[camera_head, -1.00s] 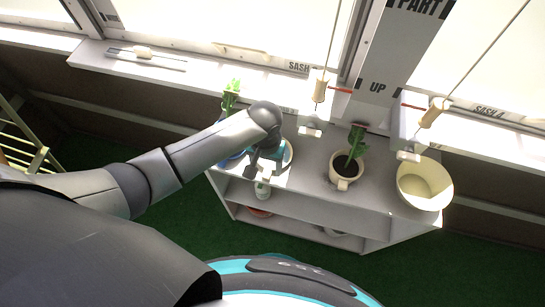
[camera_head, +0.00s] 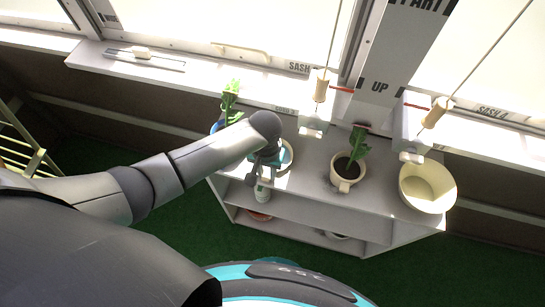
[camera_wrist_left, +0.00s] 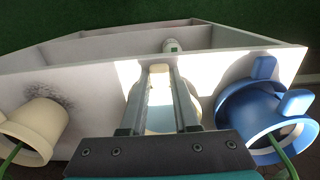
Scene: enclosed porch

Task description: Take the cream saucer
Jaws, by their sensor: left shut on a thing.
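The cream saucer (camera_head: 288,152) is on the grey shelf top, partly hidden by my left gripper (camera_head: 264,170). Its pale rim shows to the right of the gripper in the head view. In the left wrist view, my left gripper (camera_wrist_left: 160,72) points at the shelf top, and its fingers are shut on the saucer (camera_wrist_left: 195,106), of which only parts show beside and between the fingers. I cannot tell whether the saucer is clear of the shelf. My right gripper is in neither view.
A blue pot (camera_wrist_left: 240,108) with a plant stands close beside the gripper. A white bottle (camera_head: 262,192) is on the lower shelf. Window cords hang above.

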